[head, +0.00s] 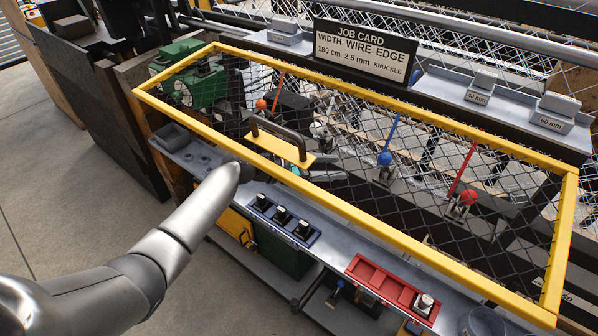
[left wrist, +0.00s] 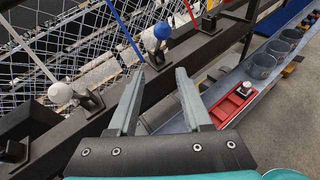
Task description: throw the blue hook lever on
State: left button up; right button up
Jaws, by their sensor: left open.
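The blue hook lever (head: 385,158) has a blue ball and a blue rod slanting up. In the head view it shows through the mesh guard, right of centre. In the left wrist view its blue ball (left wrist: 162,31) is above and just beyond my fingertips. My left gripper (left wrist: 159,75) is open, with nothing between its two grey fingers, and apart from the ball. In the head view my left gripper (head: 335,168) is partly hidden behind the guard's mesh and front bar, left of the blue lever. My right gripper is not in view.
A yellow-framed mesh guard (head: 420,243) with a black handle spans the levers. A red lever (head: 468,197) stands right of the blue one, an orange lever (head: 261,104) to the left. A white-balled lever (left wrist: 61,93) is nearby. A red tray (head: 385,285) lies on the front shelf.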

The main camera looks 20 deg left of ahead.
pick_arm(q)
jog(key=s+a+p, duration=0.2)
jog(key=s+a, duration=0.3)
jog(key=a, duration=0.1)
jog(key=shift+s+r, duration=0.15)
jog(key=shift+r, duration=0.3)
dwell(0.4)
jog(key=shift+p, duration=0.3)
jog(key=shift+f, duration=0.1)
